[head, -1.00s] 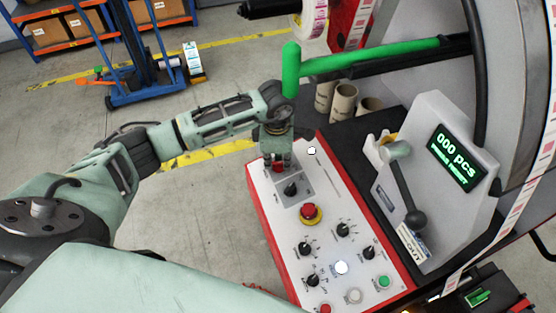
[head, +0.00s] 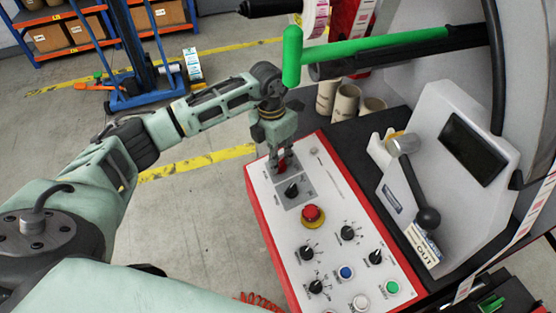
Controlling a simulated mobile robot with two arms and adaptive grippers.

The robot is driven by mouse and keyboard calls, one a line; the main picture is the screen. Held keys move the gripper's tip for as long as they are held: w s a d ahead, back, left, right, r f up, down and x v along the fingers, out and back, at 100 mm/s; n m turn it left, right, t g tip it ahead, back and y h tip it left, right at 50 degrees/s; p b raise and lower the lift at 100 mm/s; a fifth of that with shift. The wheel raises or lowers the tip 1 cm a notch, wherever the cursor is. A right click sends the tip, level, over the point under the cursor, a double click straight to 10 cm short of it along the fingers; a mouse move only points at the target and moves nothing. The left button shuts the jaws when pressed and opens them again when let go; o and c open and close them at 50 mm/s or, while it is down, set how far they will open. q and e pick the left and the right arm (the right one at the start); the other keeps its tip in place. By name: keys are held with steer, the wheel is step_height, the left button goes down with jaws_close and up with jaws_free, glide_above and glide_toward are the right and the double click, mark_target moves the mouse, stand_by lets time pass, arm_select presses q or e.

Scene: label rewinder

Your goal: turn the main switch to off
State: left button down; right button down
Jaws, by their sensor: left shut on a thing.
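The main switch (head: 283,167) is a red knob at the far end of the white control panel (head: 328,185). My left gripper (head: 281,170) points down at it and is shut on it, so its fingers hide most of the knob. The switch's exact angle is too small and covered to read. The display (head: 473,150) on the grey housing is dark, and the panel's lamps look unlit. My right gripper is out of view.
A black selector knob (head: 291,190) sits just nearer than the switch, then a red emergency stop button (head: 312,214) and several more knobs and buttons. A green-ended bar (head: 370,56) hangs above the panel's far end. A lever (head: 412,185) stands at right.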

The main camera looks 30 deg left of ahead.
arm_select(q)
steer(key=shift+n, duration=0.5)
stand_by(0.3)
steer(key=c, duration=1.8)
jaws_free()
steer(key=shift+r, duration=0.15)
steer(key=r, duration=0.4)
steer(key=a+r, duration=0.1)
steer(key=r, duration=0.6)
steer(key=shift+w+a+r, duration=0.2)
steer(key=shift+a+r, duration=0.1)
steer(key=shift+a, duration=0.05)
